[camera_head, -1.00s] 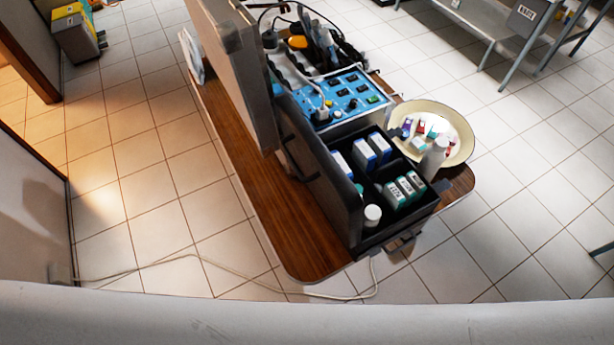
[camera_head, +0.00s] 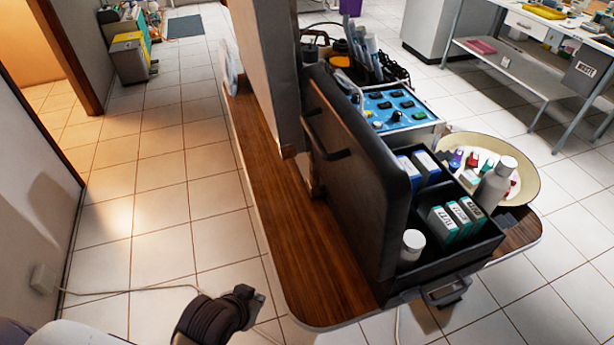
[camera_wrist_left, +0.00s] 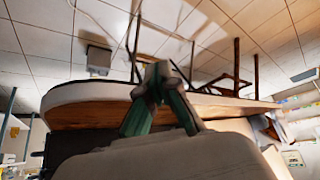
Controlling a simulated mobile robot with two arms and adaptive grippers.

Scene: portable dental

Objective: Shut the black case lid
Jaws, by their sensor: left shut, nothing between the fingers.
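The black case (camera_head: 467,258) sits open on the wooden top in the head view. Its black lid (camera_head: 350,185) stands upright at the left side of the case, with a handle on its outer face. White-and-blue boxes, white-and-green boxes and a white bottle fill its compartments. My left gripper (camera_head: 252,299) is low in the head view, left of the wooden top's front corner and apart from the lid. In the left wrist view its fingers (camera_wrist_left: 160,84) are together and empty. My right gripper is not in view.
The wooden top (camera_head: 285,220) is bare left of the lid. A blue control panel (camera_head: 392,108) is behind the case. A cream bowl (camera_head: 533,183) with small items and a white bottle (camera_head: 494,183) stand at the right. A cable (camera_head: 130,290) runs across the floor.

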